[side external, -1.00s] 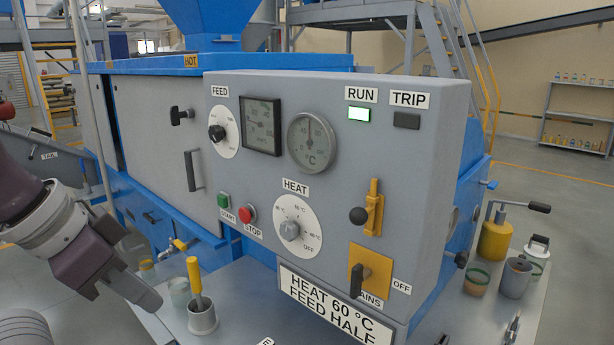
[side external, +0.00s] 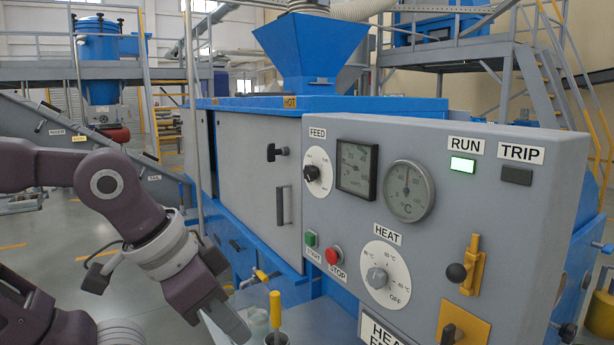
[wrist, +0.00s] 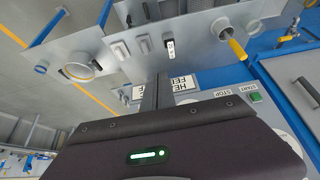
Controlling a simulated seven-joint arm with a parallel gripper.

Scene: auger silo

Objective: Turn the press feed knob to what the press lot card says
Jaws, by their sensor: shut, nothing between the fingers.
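The feed knob (side external: 312,173) is a small black knob on a round white dial under the FEED label, upper left on the grey panel. Its dial lettering and pointer are too small to read surely. The lot card (side external: 378,332) is white and cut off by the bottom edge, with "HEAT" readable. A part of it also shows in the wrist view (wrist: 184,87) behind the fingers. My gripper (side external: 238,328) is low, left of the panel and below the feed knob, pointing down and right. It is shut and empty, apart from the knob; its fingers also show in the wrist view (wrist: 155,88).
The panel holds a heat knob (side external: 377,278), green start (side external: 311,239) and red stop (side external: 334,255) buttons, two gauges and a yellow lever (side external: 472,265). A yellow-handled tool (side external: 275,310) stands in a pot beside my gripper. A door handle (side external: 281,206) juts out left of the panel.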

